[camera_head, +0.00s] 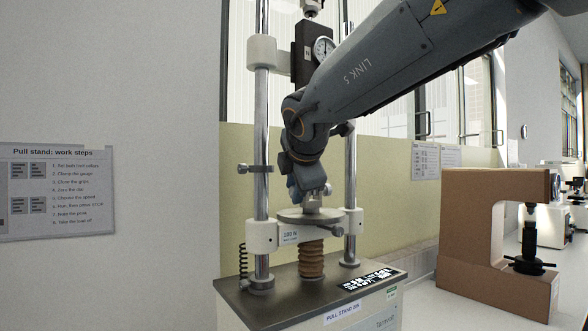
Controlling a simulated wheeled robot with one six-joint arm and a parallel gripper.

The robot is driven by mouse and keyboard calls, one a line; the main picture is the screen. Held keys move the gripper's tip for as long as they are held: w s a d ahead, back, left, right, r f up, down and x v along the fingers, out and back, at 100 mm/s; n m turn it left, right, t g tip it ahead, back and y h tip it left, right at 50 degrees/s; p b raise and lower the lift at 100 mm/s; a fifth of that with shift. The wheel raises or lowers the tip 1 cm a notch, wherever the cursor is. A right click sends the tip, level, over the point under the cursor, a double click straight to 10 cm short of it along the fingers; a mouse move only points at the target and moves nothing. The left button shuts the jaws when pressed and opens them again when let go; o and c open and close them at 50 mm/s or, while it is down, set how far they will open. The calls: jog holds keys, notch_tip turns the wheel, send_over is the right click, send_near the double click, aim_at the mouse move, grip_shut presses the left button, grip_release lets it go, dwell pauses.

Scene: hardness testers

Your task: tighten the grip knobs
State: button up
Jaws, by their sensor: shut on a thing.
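The pull stand (318,292) has two upright steel columns and a crosshead with a round plate (312,215). My gripper (318,192) points down over this plate and is shut on a small metal part at its centre, which looks like a lower grip knob (316,204). My wrist and fingers hide most of that part, so its exact shape cannot be told. An upper metal fitting (312,6) shows at the top edge, above the dial gauge (322,48). No other grip knob can be made out clearly.
My arm crosses in front of the right column. A stop collar (253,169) sticks out from the left column (262,130). A brown C-shaped tester (468,215) stands on the bench at right. A work-steps sign (55,190) hangs on the left wall.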

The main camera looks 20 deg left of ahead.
jog(key=shift+a+r+g+h+p, duration=0.15)
jog(key=shift+r+g+h+p, duration=0.45)
jog(key=shift+p, duration=3.55)
jog(key=shift+w+f+n+g+h+p, duration=0.15)
jog(key=shift+f+n+g+h+p, duration=0.3)
jog(key=shift+p, duration=1.4)
jog(key=shift+r, duration=0.15)
jog(key=o, duration=1)
jog(key=shift+o, duration=0.2)
jog(key=b+v, duration=0.3)
jog(key=v, duration=0.4)
jog(key=shift+s+r, duration=0.2)
jog(key=shift+r, duration=0.15)
